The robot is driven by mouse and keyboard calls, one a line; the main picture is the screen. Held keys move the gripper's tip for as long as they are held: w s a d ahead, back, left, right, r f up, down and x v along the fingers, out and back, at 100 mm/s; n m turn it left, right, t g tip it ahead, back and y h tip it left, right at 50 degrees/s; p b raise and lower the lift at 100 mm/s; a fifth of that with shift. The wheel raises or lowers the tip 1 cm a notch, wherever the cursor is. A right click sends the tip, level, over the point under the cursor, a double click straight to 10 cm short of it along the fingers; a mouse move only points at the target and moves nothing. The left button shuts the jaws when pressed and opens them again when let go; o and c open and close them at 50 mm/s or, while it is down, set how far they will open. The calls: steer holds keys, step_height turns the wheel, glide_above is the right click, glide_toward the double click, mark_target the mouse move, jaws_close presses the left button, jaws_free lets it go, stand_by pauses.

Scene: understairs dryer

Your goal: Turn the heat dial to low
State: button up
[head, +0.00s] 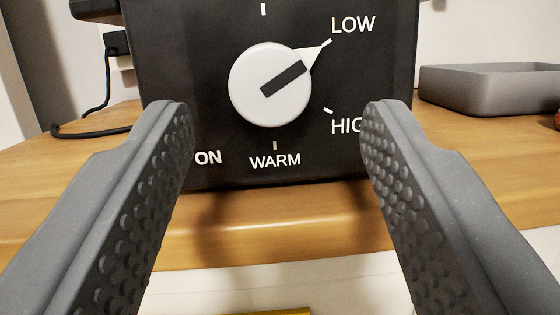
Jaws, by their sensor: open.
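The heat dial (262,95) is a round white knob with a dark bar across its face and a white pointer. It is on the front of a black control box (205,45). The pointer aims up and right at the tick beside the word LOW. Other marks read HIGH, WARM and ON; HIGH is partly hidden by my right finger. My gripper (278,125) is open, with one dimpled grey finger at each side of the dial and nothing between them. The fingers look clear of the dial; their exact distance from the box is hard to tell.
The box stands on a wooden shelf (330,215) whose front edge runs below the dial. A grey tray (490,88) lies at the right. A black plug (115,48) and cord are at the left wall. Something yellow (265,312) shows at the bottom edge.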

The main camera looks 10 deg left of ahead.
steer(key=p+v, duration=0.1)
steer(key=v, duration=1)
steer(key=shift+s, duration=0.4)
steer(key=shift+d+f, duration=0.1)
steer(key=w+d+r+g, duration=0.1)
steer(key=d+r, duration=0.2)
steer(key=r, duration=0.7)
steer(key=w+d+r+g+h+p, duration=0.1)
steer(key=d+r, duration=0.2)
steer(key=r, duration=0.7)
steer(key=w+d+r+g, duration=0.1)
steer(key=d+r, duration=0.2)
steer(key=r, duration=0.7)
steer(key=s+d+r+g+h, duration=0.1)
steer(key=s+d+r, duration=0.4)
steer(key=s+r, duration=0.6)
steer(key=s+d+r+m+g+h, duration=0.1)
steer(key=s+d+r, duration=0.4)
steer(key=s+r, duration=0.6)
steer(key=s+h, duration=0.1)
steer(key=s, duration=0.2)
steer(key=shift+d+r+m+g+p, duration=0.2)
steer(key=shift+m+g+p, duration=0.1)
steer(key=shift+g, duration=0.1)
